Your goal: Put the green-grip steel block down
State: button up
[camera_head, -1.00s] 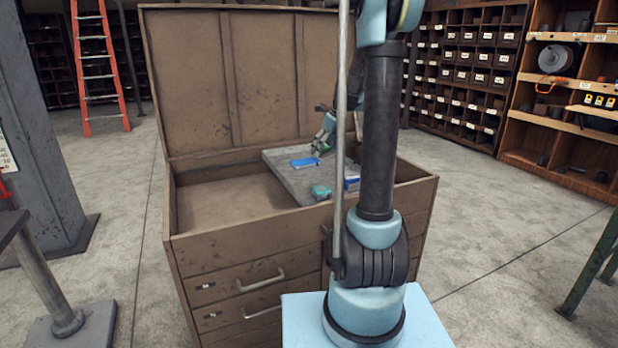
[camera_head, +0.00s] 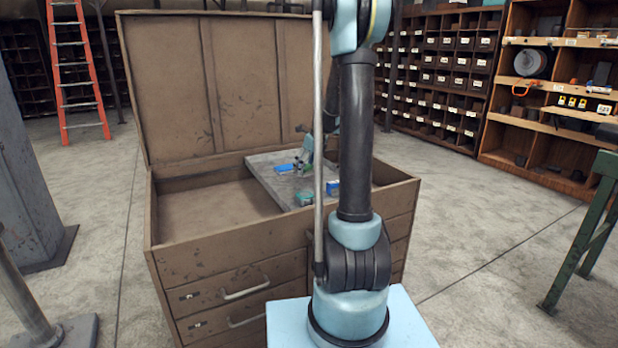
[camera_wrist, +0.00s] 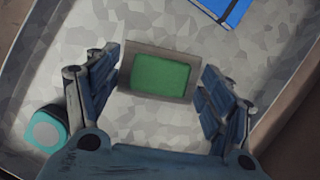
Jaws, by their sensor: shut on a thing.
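The green-grip steel block (camera_wrist: 160,77) shows in the wrist view as a grey steel plate with a green pad on top. My gripper (camera_wrist: 160,70) has one finger at each short side of it and is shut on it. Below it is the grey mottled tray (camera_wrist: 225,45). I cannot tell whether the block touches the tray. In the head view my gripper (camera_head: 301,168) is low over the tray (camera_head: 264,176), in the open brown chest; the block cannot be made out there.
A blue object (camera_head: 284,168) lies left of my gripper, also at the top of the wrist view (camera_wrist: 225,10). A teal object (camera_head: 303,200) and another blue one (camera_head: 333,187) lie nearer. The chest's left compartment (camera_head: 210,212) looks empty. The raised lid (camera_head: 190,90) stands behind.

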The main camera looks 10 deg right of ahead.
aim_at(308, 170)
jog(key=shift+f, duration=2.15)
jog(key=o, duration=1.4)
jog(key=shift+o, duration=0.2)
